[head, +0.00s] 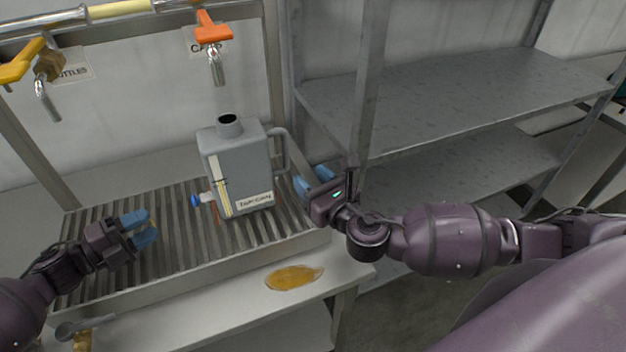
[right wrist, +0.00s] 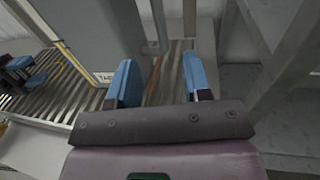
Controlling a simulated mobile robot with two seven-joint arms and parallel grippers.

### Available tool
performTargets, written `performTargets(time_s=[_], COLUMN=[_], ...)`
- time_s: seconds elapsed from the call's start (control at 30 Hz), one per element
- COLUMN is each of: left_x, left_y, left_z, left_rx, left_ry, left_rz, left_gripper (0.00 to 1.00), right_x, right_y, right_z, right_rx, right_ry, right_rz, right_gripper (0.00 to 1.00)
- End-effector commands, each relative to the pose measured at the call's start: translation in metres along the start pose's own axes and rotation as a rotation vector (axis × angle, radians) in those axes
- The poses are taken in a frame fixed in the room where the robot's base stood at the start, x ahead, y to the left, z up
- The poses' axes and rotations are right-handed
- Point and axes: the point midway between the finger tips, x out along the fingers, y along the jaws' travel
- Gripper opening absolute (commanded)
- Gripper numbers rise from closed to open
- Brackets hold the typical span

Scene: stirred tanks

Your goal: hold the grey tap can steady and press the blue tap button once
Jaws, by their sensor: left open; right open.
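The grey tap can (head: 238,163) stands upright on the slatted drip grate (head: 172,238), with a side handle on its right and an open neck on top. Its blue tap button (head: 196,200) sticks out low on its left side. My left gripper (head: 147,227) is open and empty over the grate, left of the button and apart from it. My right gripper (head: 312,181) is open just right of the can, near its handle. In the right wrist view the grey can (right wrist: 88,40) shows at upper left, and the handle shows beyond the blue fingertips (right wrist: 160,80); contact cannot be told.
A yellow-brown puddle (head: 294,277) lies on the bench front. An orange tap (head: 211,35) and a yellow tap (head: 30,65) hang from the wall pipe above the grate. A metal shelf rack (head: 450,95) with an upright post stands right of the grate.

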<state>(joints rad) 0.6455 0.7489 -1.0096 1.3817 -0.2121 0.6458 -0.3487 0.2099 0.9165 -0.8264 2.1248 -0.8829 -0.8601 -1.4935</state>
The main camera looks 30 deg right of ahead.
Motion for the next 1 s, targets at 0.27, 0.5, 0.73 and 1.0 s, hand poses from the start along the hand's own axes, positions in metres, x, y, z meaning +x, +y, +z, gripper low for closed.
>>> performTargets(time_s=[0.27,0.5,0.73,1.0], left_x=[0.0,0.0,0.0,0.0], left_y=[0.0,0.0,0.0,0.0], left_z=[0.0,0.0,0.0,0.0], left_rx=[0.0,0.0,0.0,0.0], left_ry=[0.0,0.0,0.0,0.0], left_rz=[0.0,0.0,0.0,0.0], left_gripper=[0.43,0.43,0.43,0.43], right_x=[0.029,0.067,0.096,0.107], right_y=[0.001,0.001,0.001,0.001], right_z=[0.001,0.001,0.001,0.001], right_rx=[-0.009,-0.007,-0.006,-0.006], right_ry=[-0.005,-0.005,-0.003,-0.002], right_rz=[0.002,0.001,0.001,0.002], right_gripper=[0.45,0.45,0.45,0.45])
